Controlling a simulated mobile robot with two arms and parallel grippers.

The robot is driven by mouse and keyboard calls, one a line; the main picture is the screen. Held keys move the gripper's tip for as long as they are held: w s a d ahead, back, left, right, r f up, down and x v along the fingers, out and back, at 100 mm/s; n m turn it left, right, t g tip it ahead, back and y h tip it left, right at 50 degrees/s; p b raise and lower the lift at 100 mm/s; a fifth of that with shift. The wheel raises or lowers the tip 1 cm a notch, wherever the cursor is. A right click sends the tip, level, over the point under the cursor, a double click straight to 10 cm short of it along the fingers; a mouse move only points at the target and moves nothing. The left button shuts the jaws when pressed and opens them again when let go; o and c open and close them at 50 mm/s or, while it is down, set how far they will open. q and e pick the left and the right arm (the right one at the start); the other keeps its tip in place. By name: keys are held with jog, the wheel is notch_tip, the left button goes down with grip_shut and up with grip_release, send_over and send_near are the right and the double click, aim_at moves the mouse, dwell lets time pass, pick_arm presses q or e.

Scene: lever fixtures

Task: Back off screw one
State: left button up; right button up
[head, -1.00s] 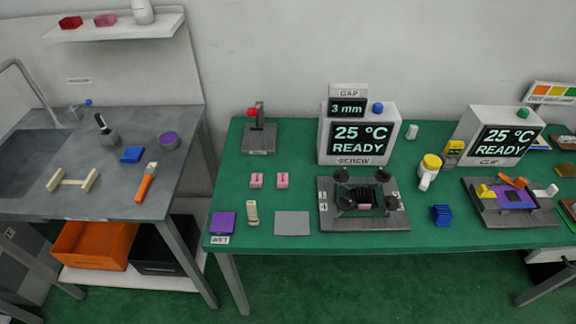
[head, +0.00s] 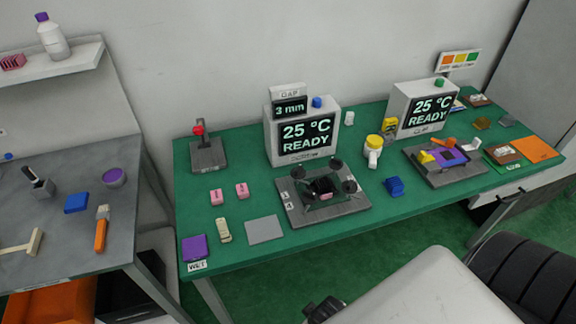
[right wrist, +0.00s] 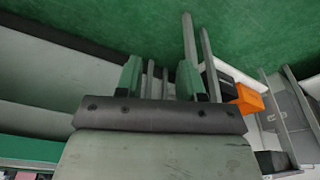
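The screw fixture (head: 283,181) is a dark grey plate on the green bench, in front of the screw station display (head: 305,132). Several black screw knobs (head: 350,186) stand around a black finned block (head: 322,184) at its middle, with a bit of pink at its front. Small number labels sit at the plate's left edge; I cannot tell which knob is screw one. My right gripper (right wrist: 160,75) shows in the right wrist view with its green-padded fingers apart and nothing between them, away from the fixture. My left gripper is not in view.
The display reads 25 °C READY, with a 3 mm gap box (head: 289,107) on top. A yellow-topped white tool (head: 373,148) and a blue finned block (head: 394,186) lie right of the fixture. Pink blocks (head: 242,190) and a grey pad (head: 264,229) lie left.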

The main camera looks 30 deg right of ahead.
jog(key=w+r, duration=0.4)
jog(key=r, duration=0.8)
jog(key=m+g+p, duration=0.1)
jog(key=m+g, duration=0.1)
jog(key=m, duration=1.2)
send_near(298, 168)
jog(key=f, duration=0.9)
jog(key=shift+w+f, duration=0.2)
jog(key=shift+w, duration=0.05)
grip_shut()
